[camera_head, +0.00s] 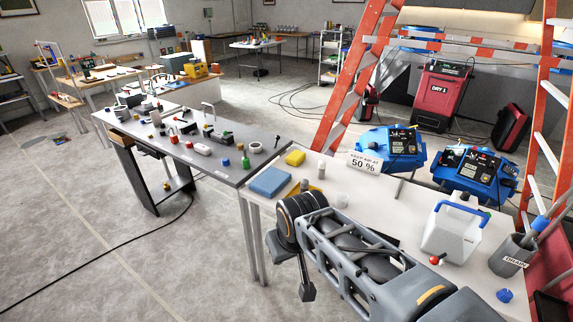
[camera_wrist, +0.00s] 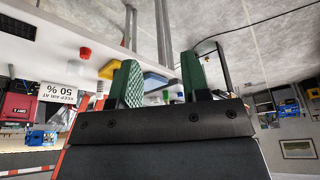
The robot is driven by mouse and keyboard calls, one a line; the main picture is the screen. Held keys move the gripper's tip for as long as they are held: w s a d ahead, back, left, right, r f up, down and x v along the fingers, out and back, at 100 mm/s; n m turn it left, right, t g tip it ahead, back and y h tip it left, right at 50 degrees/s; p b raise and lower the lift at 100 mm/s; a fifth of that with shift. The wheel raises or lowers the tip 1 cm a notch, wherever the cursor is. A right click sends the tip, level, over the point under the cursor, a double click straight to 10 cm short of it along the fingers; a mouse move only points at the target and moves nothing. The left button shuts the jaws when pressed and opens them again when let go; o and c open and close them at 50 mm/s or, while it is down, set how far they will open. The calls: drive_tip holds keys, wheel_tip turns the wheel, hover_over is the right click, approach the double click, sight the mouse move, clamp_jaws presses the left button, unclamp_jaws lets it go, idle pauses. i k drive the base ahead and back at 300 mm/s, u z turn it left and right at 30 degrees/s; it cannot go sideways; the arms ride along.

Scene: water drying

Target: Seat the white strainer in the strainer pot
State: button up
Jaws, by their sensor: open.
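My gripper (camera_wrist: 159,60) is open and empty in the wrist view, its two green ridged fingers apart. I cannot make out the white strainer for certain. A small white rounded piece (camera_head: 341,199) lies on the near white table behind my arm, and a small white cylinder (camera_head: 321,169) stands farther back. Either is too small to identify. The strainer pot is not clearly identifiable either. A grey pot marked DRAIN (camera_head: 508,258) holds pipes at the right. A red piece (camera_wrist: 84,53) shows on the table in the wrist view, left of my fingers.
An orange ladder (camera_head: 352,80) stands behind.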

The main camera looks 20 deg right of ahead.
sight(398, 210)
drive_tip(key=z, duration=0.05)
drive_tip(key=i, duration=1)
drive_tip(key=z, duration=0.35)
